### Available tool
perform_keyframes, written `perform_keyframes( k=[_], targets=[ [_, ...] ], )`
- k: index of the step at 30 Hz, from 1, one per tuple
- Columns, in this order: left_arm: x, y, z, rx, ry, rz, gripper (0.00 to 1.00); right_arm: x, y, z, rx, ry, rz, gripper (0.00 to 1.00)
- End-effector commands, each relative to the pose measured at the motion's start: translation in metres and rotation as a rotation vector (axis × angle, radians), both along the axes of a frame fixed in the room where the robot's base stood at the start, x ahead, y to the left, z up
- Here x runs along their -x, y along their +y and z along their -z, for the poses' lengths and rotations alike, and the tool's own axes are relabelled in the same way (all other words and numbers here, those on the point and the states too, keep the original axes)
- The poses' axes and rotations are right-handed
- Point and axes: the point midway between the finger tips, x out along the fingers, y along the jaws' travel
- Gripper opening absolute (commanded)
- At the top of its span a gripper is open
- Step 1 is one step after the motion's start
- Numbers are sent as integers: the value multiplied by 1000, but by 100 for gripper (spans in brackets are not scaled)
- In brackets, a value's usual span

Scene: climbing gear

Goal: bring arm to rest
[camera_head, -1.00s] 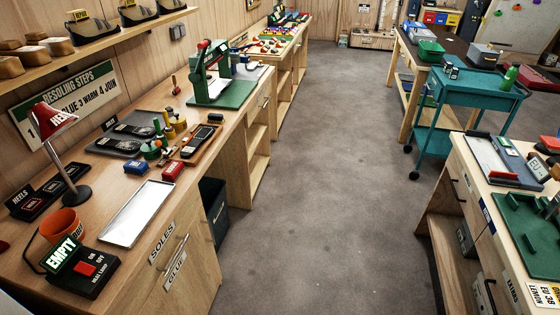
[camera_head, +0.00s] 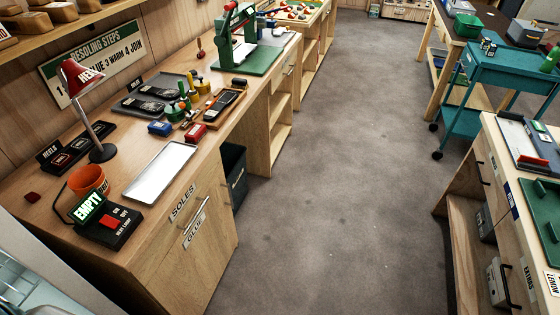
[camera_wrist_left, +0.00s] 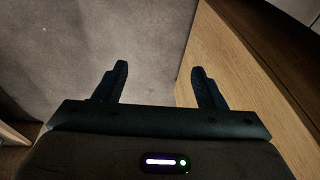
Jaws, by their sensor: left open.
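My left gripper (camera_wrist_left: 160,85) shows in the left wrist view. Its two dark fingers are apart with nothing between them. Grey floor (camera_wrist_left: 80,50) lies beyond the fingers, and a wooden panel (camera_wrist_left: 235,70) stands close at the right, partly behind the right finger. Neither of my arms shows clearly in the head view, and my right gripper is not in view.
The workbench (camera_head: 150,215) on the left holds a lamp (camera_head: 82,78), an orange pot (camera_head: 88,181), a metal tray (camera_head: 160,171) and a green press (camera_head: 243,45). A teal cart (camera_head: 500,75) and another bench (camera_head: 480,210) stand right. The floor (camera_head: 340,180) between is clear.

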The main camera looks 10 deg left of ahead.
Motion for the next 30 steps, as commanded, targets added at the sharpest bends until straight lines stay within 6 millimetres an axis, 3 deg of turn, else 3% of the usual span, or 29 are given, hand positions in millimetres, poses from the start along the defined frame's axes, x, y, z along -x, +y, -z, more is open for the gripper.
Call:
perform_keyframes(
  k=[1,6,9,13,19,30],
  targets=[
    [12,2,28,1,20,-5,64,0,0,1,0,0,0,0],
    [57,9,108,4,54,-14,64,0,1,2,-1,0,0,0],
    [90,11,147,6,74,-19,64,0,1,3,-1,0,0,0],
    [135,13,185,8,97,-25,64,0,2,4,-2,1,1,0],
    [182,14,211,11,114,-29,64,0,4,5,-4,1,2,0],
    [184,14,211,11,115,-30,64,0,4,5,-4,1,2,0]
  ],
)
